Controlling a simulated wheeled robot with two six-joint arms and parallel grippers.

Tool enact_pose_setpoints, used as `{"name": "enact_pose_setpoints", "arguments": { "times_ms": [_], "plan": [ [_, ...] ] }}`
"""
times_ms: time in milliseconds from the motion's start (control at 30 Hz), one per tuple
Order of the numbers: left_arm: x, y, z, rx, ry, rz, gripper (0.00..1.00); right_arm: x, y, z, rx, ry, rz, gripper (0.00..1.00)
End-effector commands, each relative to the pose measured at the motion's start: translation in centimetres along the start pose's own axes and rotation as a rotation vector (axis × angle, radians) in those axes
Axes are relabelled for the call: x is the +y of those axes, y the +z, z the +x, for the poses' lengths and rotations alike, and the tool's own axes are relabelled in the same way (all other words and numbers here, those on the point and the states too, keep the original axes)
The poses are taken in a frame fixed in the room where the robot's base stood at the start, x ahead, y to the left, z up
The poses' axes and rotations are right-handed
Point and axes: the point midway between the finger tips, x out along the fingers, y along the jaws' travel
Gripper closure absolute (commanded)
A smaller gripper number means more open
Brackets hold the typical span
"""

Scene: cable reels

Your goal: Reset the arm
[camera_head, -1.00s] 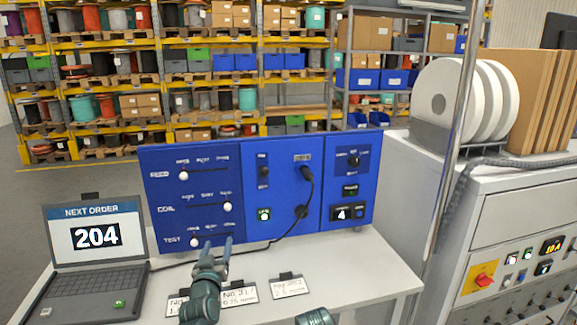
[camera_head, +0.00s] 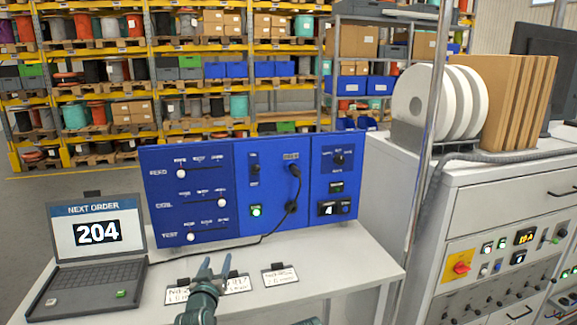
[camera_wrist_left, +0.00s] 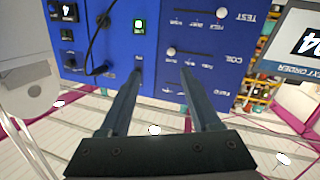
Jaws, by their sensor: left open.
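My left gripper (camera_head: 216,264) is low in the head view, in front of the blue control panel (camera_head: 262,222). Its two fingers are apart with nothing between them. In the left wrist view, the open fingers (camera_wrist_left: 162,75) point at the panel (camera_wrist_left: 160,35), which appears upside down. No contact with the panel shows. The panel has sliders with white knobs, the COIL knob (camera_head: 222,202) at right and the TEST knob (camera_head: 190,237) at left. A green-lit button (camera_head: 256,211) glows. My right gripper is not shown.
A laptop (camera_head: 97,240) reading 204 stands at the table's left. Small label cards (camera_head: 280,276) lie before the panel. A black cable (camera_head: 262,238) runs from the panel over the table. A metal post (camera_head: 428,140) and a cabinet with white reels (camera_head: 425,100) stand at right.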

Motion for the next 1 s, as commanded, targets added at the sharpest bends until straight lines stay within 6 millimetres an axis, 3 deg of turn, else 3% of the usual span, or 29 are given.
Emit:
{"name": "enact_pose_setpoints", "arguments": {
  "times_ms": [267, 467, 567, 667, 800, 900, 1000],
  "plan": [
    [2.9, 4.6, -0.3, -0.165, 0.062, 0.035, 0.36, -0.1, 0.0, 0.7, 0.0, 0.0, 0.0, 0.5],
    [5.8, 10.2, -1.6, -0.373, 0.121, 0.085, 0.36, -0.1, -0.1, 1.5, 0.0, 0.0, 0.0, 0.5],
    [7.3, 14.0, -3.2, -0.518, 0.152, 0.127, 0.36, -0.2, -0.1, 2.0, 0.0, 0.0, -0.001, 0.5],
    [8.9, 18.6, -5.8, -0.71, 0.179, 0.186, 0.36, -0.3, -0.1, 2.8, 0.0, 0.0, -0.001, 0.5],
    [9.8, 24.4, -11.2, -1.008, 0.181, 0.291, 0.36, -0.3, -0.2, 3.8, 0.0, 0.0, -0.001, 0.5],
    [9.6, 27.0, -15.1, -1.193, 0.155, 0.364, 0.36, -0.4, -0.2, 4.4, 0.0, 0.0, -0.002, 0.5],
    [9.1, 28.4, -18.4, -1.34, 0.118, 0.426, 0.36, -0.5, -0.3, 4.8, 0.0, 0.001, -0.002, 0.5]
  ]
}}
